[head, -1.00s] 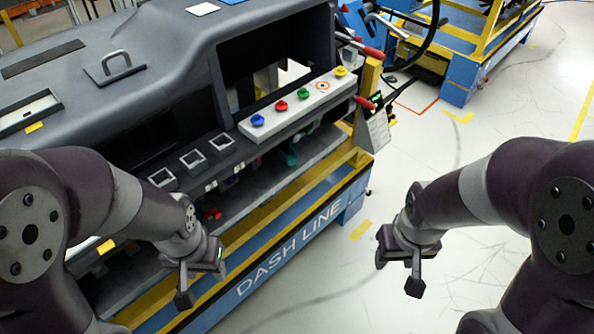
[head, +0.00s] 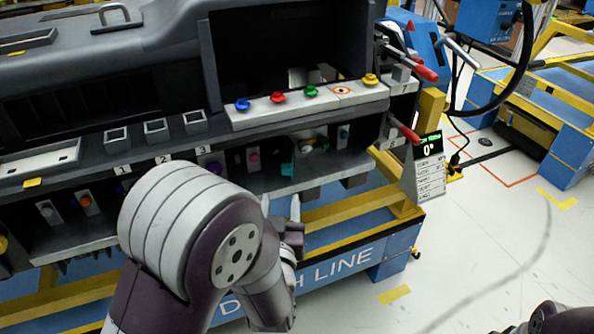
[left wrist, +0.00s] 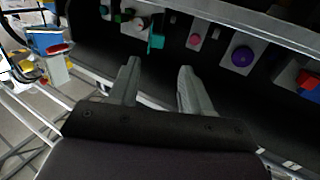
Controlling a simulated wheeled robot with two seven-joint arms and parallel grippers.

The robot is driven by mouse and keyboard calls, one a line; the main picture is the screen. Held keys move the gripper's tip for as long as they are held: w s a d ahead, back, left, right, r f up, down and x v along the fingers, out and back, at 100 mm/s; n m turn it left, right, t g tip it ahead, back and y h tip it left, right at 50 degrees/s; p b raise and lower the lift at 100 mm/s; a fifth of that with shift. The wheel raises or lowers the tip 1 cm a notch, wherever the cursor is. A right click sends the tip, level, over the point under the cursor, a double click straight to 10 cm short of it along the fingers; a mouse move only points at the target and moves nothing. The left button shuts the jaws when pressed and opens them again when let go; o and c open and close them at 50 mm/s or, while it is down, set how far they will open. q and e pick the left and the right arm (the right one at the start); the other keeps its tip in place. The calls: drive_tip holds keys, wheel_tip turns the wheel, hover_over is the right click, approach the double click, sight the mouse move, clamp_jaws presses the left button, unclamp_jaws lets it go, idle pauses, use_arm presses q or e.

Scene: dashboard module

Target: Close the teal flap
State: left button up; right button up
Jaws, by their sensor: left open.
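The teal flap (head: 287,169) is a small teal piece on the lower shelf panel under the dashboard, right of the purple knob. In the left wrist view the teal flap (left wrist: 156,40) stands out from the panel, just beyond my fingertips. I cannot tell its exact angle. My left gripper (left wrist: 159,68) is open and empty, its two fingers apart and pointing at the panel. In the head view my left gripper (head: 283,207) is partly hidden behind my arm, below the flap. My right gripper is out of view; only a bit of that arm shows at the bottom right.
A purple knob (left wrist: 242,56) and a pink knob (left wrist: 195,39) sit beside the flap. A ledge with coloured knobs (head: 310,92) overhangs the lower panel. Red-handled levers (head: 404,129) and an angle display (head: 428,160) are at the right end.

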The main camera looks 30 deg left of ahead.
sight(286, 171)
use_arm(q)
drive_tip(key=x, duration=0.5)
drive_tip(key=b+x, duration=0.1)
drive_tip(key=x, duration=0.5)
drive_tip(key=shift+w+d, duration=0.1)
drive_tip(key=shift+w, duration=0.25)
drive_tip(key=c, duration=0.9)
